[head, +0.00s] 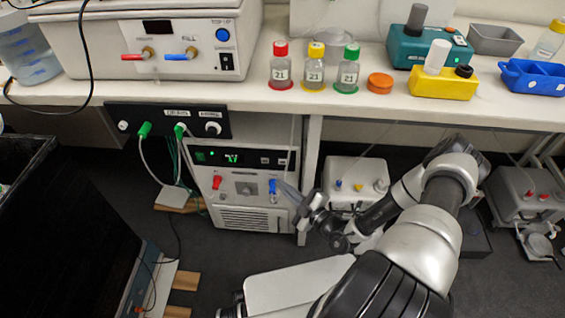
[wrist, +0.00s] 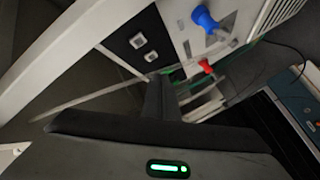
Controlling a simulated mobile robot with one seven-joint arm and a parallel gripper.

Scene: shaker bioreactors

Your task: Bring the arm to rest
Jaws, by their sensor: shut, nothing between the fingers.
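My arm reaches in from the lower right of the head view and bends back to the left below the bench. My gripper (head: 284,186) is at its end, in front of the right side of a white floor unit. It points left and is empty. In the wrist view my gripper (wrist: 160,92) shows its dark fingers together with nothing between them. The white floor unit (head: 250,188) has a green display, a red knob and a blue knob. Its blue knob (wrist: 206,20) and red knob (wrist: 205,66) show close by in the wrist view.
The bench (head: 350,105) carries a control box (head: 150,45), several capped bottles, a yellow block (head: 443,85) and a blue rack (head: 535,78). A bench leg (head: 311,165) stands beside my gripper. A small white unit (head: 343,172) is behind my wrist. A black cabinet (head: 70,240) is at left.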

